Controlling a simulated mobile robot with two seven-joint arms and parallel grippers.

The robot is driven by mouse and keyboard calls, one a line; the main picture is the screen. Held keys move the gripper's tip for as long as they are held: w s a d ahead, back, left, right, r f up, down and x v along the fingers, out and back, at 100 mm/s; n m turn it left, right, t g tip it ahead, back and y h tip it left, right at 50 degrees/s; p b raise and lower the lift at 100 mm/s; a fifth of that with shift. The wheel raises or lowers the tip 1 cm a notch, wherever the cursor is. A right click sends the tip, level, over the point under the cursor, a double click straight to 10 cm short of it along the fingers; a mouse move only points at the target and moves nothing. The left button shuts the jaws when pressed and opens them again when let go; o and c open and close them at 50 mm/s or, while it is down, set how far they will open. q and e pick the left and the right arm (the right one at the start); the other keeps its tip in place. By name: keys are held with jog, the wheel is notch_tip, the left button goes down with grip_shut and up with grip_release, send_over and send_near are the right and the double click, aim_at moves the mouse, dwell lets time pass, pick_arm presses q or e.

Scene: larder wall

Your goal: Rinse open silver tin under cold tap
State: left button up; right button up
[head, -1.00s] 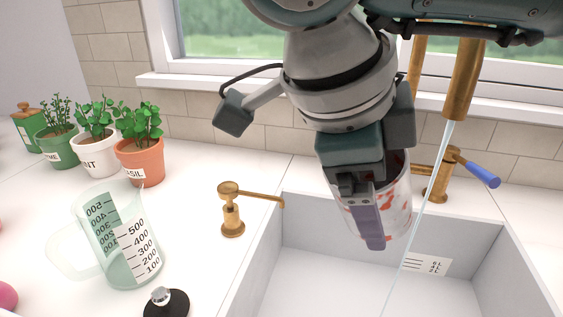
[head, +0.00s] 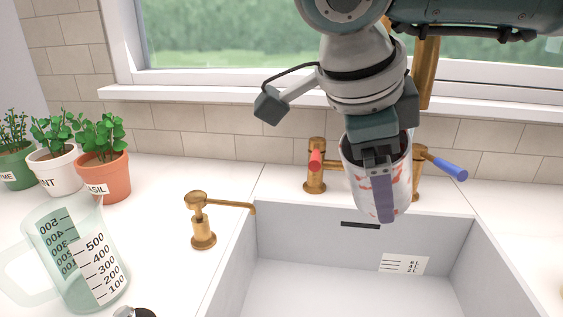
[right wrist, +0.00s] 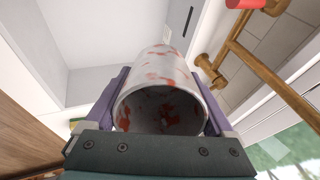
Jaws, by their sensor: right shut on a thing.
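The open tin (head: 402,175) is whitish with red smears outside. The right wrist view looks into the mouth of the tin (right wrist: 160,108), with red residue inside. My right gripper (head: 380,190) is shut on its sides and holds it above the sink's back edge. The brass tap's spout (head: 427,80) shows behind my right arm, which hides part of the tap. Its blue handle (head: 445,166) is right of the tin, and its red handle (head: 315,160) is left. No water stream shows now. My left gripper is not in view.
The pale sink (head: 300,235) has a dark slot and a label on its back wall. A brass soap dispenser (head: 203,225) stands left of it. A measuring jug (head: 75,260) and potted herbs (head: 103,165) are further left. A window sill lies behind.

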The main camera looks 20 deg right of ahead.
dwell(0.4)
jog(key=shift+s, duration=0.15)
jog(key=shift+s+d, duration=0.2)
jog(key=shift+s, duration=0.25)
jog(key=shift+w, duration=0.15)
jog(key=shift+w+a+f+b, duration=0.1)
jog(key=shift+w+a+b, duration=0.05)
jog(key=shift+w+b, duration=0.15)
jog(key=shift+w+a, duration=0.1)
jog(key=shift+w, duration=0.05)
